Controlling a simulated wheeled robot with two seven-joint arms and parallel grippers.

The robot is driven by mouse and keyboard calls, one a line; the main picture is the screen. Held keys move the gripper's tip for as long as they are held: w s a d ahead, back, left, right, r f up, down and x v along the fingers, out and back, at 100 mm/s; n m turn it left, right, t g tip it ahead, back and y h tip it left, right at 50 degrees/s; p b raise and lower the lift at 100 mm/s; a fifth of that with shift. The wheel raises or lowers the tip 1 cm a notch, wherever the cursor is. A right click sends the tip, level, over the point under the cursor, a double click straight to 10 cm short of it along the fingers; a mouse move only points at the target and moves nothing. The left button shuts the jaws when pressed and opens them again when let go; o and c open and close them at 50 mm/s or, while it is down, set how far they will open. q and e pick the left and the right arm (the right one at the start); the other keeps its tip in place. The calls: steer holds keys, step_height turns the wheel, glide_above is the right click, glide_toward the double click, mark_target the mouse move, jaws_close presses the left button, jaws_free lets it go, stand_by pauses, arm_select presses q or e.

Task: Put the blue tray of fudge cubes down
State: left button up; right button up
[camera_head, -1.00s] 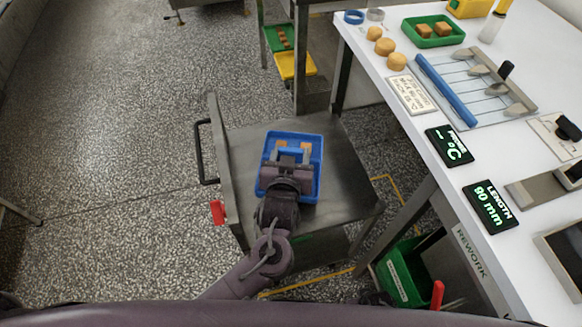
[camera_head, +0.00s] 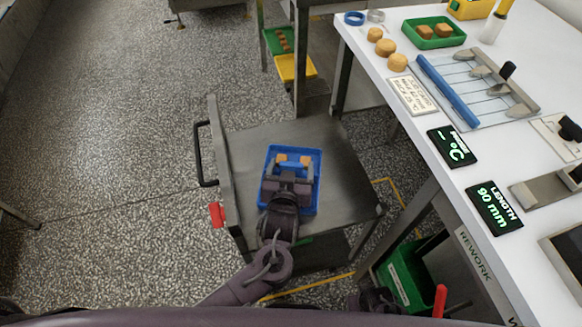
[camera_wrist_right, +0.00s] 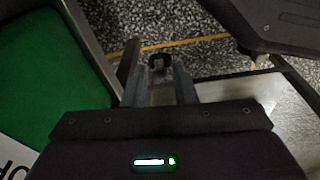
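The blue tray (camera_head: 318,186) is on the top of the steel cart (camera_head: 345,170) and looks level. Orange-brown fudge cubes (camera_head: 281,158) show at its far end; my gripper hides the rest of its inside. My left gripper (camera_head: 290,168) is over the middle of the tray, its fingers spread apart to either side of a grey piece between them. Contact between fingers and tray is too small to tell. My right gripper (camera_wrist_right: 161,85) is open and empty in the right wrist view, low beside the green bin (camera_wrist_right: 45,75).
The cart has a raised left edge with a black handle (camera_head: 203,155) and a red tag (camera_head: 217,214). A white worktable (camera_head: 400,125) stands at right, with tools, displays and a green tray (camera_head: 455,40). The green bin (camera_head: 398,275) is below it. Cart top is free around the tray.

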arm_select(q)
steer(key=shift+r, duration=0.15)
steer(key=p+v, duration=0.1)
steer(key=v, duration=1)
steer(key=shift+s, duration=0.25)
steer(key=shift+s+r, duration=0.15)
steer(key=shift+s, duration=0.1)
arm_select(e)
steer(key=s+f, duration=0.2)
steer(key=shift+s+d, duration=0.3)
steer(key=shift+d, duration=0.1)
